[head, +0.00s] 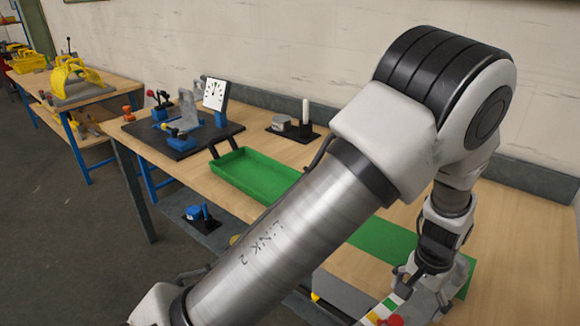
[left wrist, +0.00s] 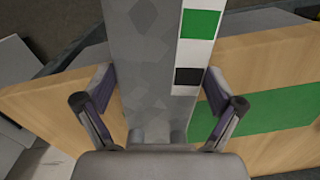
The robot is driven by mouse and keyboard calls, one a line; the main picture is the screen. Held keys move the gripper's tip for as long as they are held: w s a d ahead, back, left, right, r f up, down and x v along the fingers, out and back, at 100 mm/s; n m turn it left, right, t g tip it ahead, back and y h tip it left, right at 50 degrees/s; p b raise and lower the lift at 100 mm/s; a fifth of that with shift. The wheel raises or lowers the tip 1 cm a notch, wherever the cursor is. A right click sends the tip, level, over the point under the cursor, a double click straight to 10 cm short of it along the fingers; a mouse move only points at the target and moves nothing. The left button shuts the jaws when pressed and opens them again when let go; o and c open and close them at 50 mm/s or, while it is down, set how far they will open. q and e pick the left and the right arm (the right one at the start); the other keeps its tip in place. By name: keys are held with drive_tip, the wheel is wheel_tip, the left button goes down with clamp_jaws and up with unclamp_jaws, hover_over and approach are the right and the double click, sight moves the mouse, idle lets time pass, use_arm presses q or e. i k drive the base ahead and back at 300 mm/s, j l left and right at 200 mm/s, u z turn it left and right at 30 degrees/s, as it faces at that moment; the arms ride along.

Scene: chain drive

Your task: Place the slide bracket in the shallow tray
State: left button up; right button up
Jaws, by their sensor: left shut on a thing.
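My left gripper (head: 418,290) is low at the right of the head view, over the table's near side. In the left wrist view my left gripper (left wrist: 160,92) is shut on a long flat grey piece with a white strip of coloured squares, which I take to be the slide bracket (left wrist: 146,60). Part of the slide bracket (head: 338,292) shows in the head view; the arm and gripper hide some of it. The shallow tray (head: 226,187) is green, with low walls, and looks empty where visible. It lies left of the gripper, and my arm covers its right end. My right gripper is not in view.
A black board (head: 180,142) with blue fixtures and a dial stands left of the tray. A small black base with a white post (head: 305,118) is behind it. A flat green area (head: 398,243) lies on the table's right. Another bench (head: 75,92) is at far left.

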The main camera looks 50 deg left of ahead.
sight(266, 183)
drive_tip(key=k+j, duration=0.2)
drive_tip(key=j, duration=0.25)
drive_tip(key=k+j+z, duration=0.15)
drive_tip(key=j, duration=0.35)
drive_tip(key=k+j, duration=0.2)
drive_tip(key=j, duration=0.25)
drive_tip(key=k+j+z, duration=0.15)
drive_tip(key=j, duration=0.3)
drive_tip(key=k+j, duration=0.25)
drive_tip(key=j, duration=0.15)
drive_tip(key=z, duration=0.05)
